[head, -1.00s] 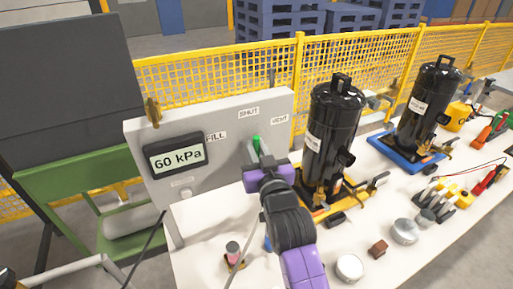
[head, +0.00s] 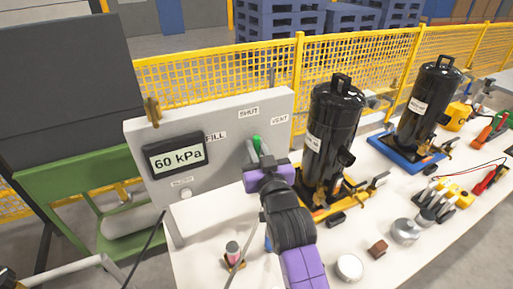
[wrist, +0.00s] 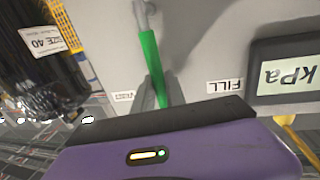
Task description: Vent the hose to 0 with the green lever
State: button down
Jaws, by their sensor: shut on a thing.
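The green lever (head: 257,144) is on the grey panel (head: 225,165), below and between the SHUT (head: 248,113) and VENT (head: 280,119) labels. My gripper (head: 261,160) is shut on the lever. In the wrist view the green lever (wrist: 150,65) runs down between my grey fingers, and its lower end is hidden behind my purple gripper body. The gauge display (head: 176,155) reads 60 kPa. The FILL label (head: 216,136) is to the left of the lever in the head view. The hose's ends cannot be told apart from other lines.
A black cylinder (head: 332,135) on a yellow base stands close to the right of my gripper. A second black cylinder (head: 428,105) stands on a blue base. Round tins (head: 404,231) and a brown block (head: 378,248) lie on the white table. Yellow mesh fencing (head: 215,70) runs behind.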

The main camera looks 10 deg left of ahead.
jog(key=shift+d, duration=0.2)
jog(key=d+m, duration=0.1)
jog(key=w+m, duration=0.1)
jog(key=w+d+m, duration=0.1)
jog(key=m, duration=0.1)
jog(key=shift+d+f+g+p, duration=0.3)
jog(key=shift+g+p, duration=0.05)
jog(key=shift+g, duration=0.05)
jog(key=shift+w+d+f+m+g, duration=0.15)
jog(key=shift+w+d+f+m, duration=0.2)
jog(key=shift+m, duration=0.25)
jog(key=shift+w+d+f+m+g, duration=0.1)
jog(key=shift+d+f+m+g, duration=0.1)
jog(key=shift+d+m, duration=0.3)
jog(key=shift+w+d+f+m+g, duration=0.2)
jog(key=shift+w+d+f+m, duration=0.15)
jog(key=shift+m, duration=0.35)
jog(key=shift+w+d+f+m+g, duration=0.15)
jog(key=shift+d+f+m, duration=0.1)
jog(key=shift+f+m, duration=0.35)
jog(key=shift+r, duration=0.15)
jog(key=c, duration=1.4)
grip_release()
jog(key=shift+o, duration=0.2)
